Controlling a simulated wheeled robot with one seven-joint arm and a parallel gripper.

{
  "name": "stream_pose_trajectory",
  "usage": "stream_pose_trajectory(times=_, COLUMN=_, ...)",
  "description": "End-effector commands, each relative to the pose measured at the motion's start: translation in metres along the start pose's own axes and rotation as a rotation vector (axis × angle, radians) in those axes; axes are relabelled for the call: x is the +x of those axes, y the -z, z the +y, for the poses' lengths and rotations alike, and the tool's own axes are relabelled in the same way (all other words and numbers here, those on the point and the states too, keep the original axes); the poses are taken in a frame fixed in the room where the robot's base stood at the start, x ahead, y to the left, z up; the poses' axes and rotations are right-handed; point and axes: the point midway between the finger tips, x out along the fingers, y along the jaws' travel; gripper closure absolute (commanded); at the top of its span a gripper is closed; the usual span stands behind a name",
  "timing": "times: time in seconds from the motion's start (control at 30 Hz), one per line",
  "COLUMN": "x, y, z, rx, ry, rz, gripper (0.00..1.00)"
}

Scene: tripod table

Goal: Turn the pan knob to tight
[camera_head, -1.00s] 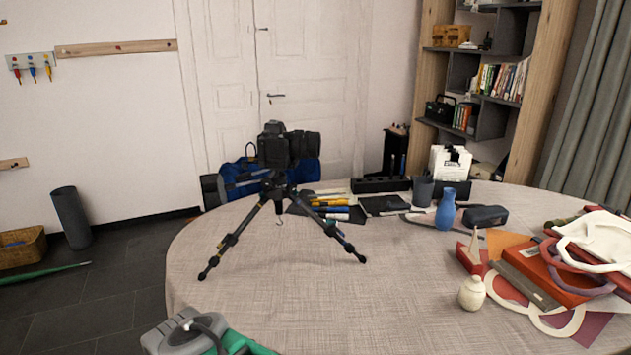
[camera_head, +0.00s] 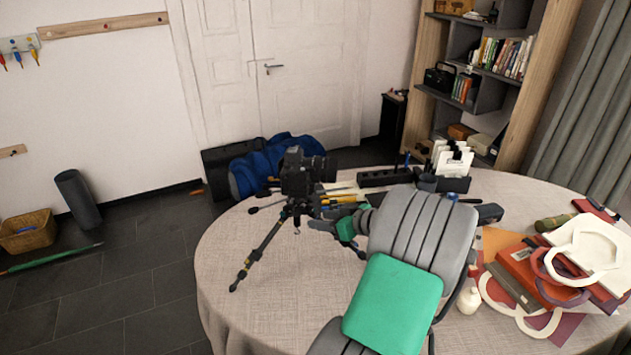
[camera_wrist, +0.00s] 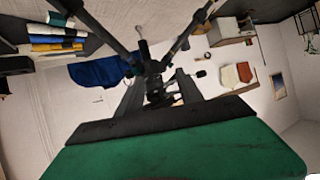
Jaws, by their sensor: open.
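A black camera (camera_head: 297,177) sits on a dark tripod (camera_head: 262,252) standing on the round table. My gripper (camera_head: 318,221) is at the right of the tripod, just under the camera, with its green wrist part behind it. In the wrist view my gripper (camera_wrist: 158,80) is open, its two dark fingers on either side of the tripod's centre (camera_wrist: 152,68). I see nothing held, and contact cannot be told. A small dark knob-like part (camera_wrist: 200,73) shows beside the right finger. I cannot tell surely which part is the pan knob. My arm hides the tripod's right side.
The cloth-covered table (camera_head: 240,310) has free room at its front left. A cream jar (camera_head: 469,300) and a pile of bags and red boxes (camera_head: 545,270) lie right of my arm. Pens (camera_head: 340,194) and a black organiser (camera_head: 385,178) are behind the tripod.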

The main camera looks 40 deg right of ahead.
Motion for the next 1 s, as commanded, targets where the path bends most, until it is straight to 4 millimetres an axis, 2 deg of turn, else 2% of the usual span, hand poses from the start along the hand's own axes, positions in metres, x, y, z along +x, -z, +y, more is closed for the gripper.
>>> stream_pose_trajectory(times=0.03, x=-0.017, y=0.008, z=0.013, rx=0.004, ry=-0.024, rz=0.038, gripper=0.57)
stream_pose_trajectory(times=0.13, x=-0.023, y=0.009, z=0.024, rx=-0.007, ry=-0.041, rz=0.081, gripper=0.57)
stream_pose_trajectory(times=0.27, x=-0.004, y=0.01, z=0.023, rx=-0.011, ry=-0.038, rz=0.083, gripper=0.57)
stream_pose_trajectory(times=0.4, x=0.024, y=0.013, z=0.024, rx=-0.01, ry=-0.037, rz=0.082, gripper=0.57)
stream_pose_trajectory(times=0.57, x=0.047, y=0.014, z=0.026, rx=-0.01, ry=-0.039, rz=0.081, gripper=0.57)
stream_pose_trajectory(times=0.87, x=0.053, y=0.013, z=0.027, rx=-0.01, ry=-0.043, rz=0.081, gripper=0.57)
stream_pose_trajectory(times=1.0, x=0.053, y=0.013, z=0.027, rx=-0.01, ry=-0.043, rz=0.08, gripper=0.67)
